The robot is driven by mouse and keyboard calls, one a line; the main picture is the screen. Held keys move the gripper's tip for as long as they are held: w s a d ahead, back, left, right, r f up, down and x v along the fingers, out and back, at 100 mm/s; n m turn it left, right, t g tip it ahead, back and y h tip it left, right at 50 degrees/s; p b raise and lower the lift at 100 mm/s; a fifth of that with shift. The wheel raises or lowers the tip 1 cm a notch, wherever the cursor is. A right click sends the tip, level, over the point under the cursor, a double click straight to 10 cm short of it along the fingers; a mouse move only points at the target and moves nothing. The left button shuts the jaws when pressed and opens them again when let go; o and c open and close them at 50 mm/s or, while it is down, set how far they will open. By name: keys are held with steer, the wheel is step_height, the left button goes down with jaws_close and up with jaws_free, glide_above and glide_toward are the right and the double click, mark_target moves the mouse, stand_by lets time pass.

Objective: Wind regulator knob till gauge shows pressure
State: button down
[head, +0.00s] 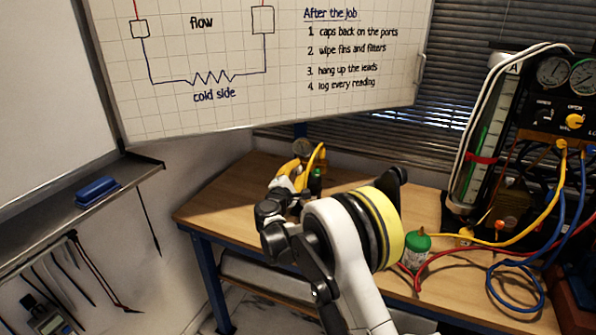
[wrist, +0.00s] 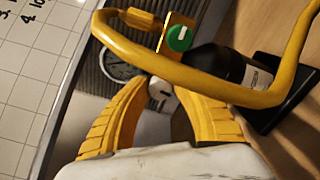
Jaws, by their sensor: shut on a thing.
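My gripper (wrist: 159,88) has yellow ribbed fingers closed around a small pale knob with a dark mark (wrist: 162,100), apparently the regulator knob. The fingers cover its sides. The round gauge (wrist: 121,64) is just beyond, partly behind the yellow hose; its needle is too small to read surely. In the head view, the gauge (head: 302,147) stands at the bench's back left, and my gripper (head: 287,180) is at the rig just below it, largely hidden by my wrist.
A yellow hose (wrist: 190,75) loops close in front of the fingers. Beyond it are a green round knob (wrist: 180,38) and a dark labelled bottle (wrist: 235,68). On the wooden bench (head: 225,190), a green-topped container (head: 417,250), loose hoses and a gauge panel (head: 560,100) stand right.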

stand_by(0.4)
steer(key=c, duration=1.1)
jaws_free()
steer(key=v, duration=1.2)
